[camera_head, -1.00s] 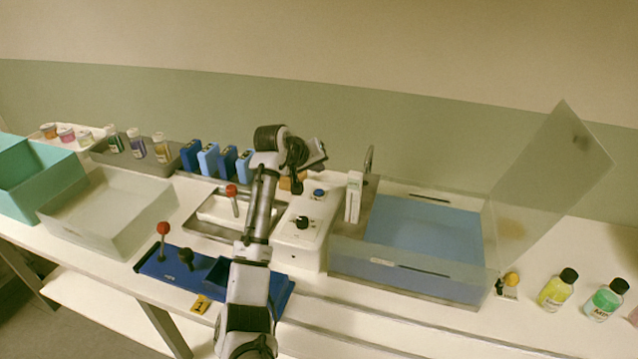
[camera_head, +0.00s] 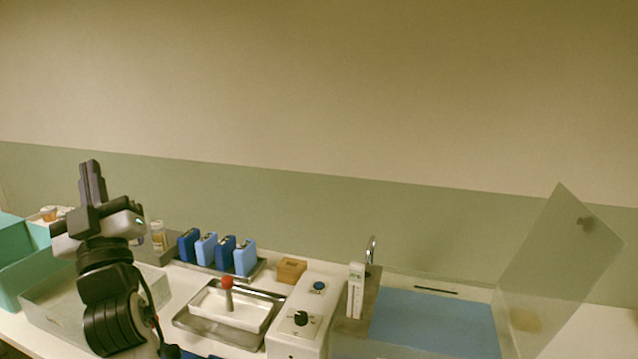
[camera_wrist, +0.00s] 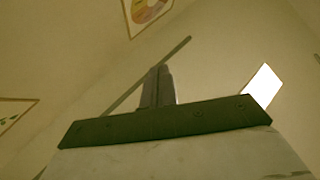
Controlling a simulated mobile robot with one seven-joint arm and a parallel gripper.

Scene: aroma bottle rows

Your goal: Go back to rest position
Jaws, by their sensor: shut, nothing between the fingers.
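My gripper (camera_head: 92,170) is raised at the left of the head view, pointing up, with its dark fingers together and nothing between them. It stands in front of the wall, above the left part of the counter. In the wrist view the closed fingers (camera_wrist: 160,84) show against a pale wall or ceiling. My arm hides part of the clear bin and some of the bottles behind it.
Blue containers (camera_head: 216,252) stand in a row on a tray. A white device with knobs (camera_head: 306,316), a steel tray with a red-knobbed handle (camera_head: 227,283) and a clear box with a blue floor (camera_head: 435,319) fill the counter. A teal bin (camera_head: 22,262) is at far left.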

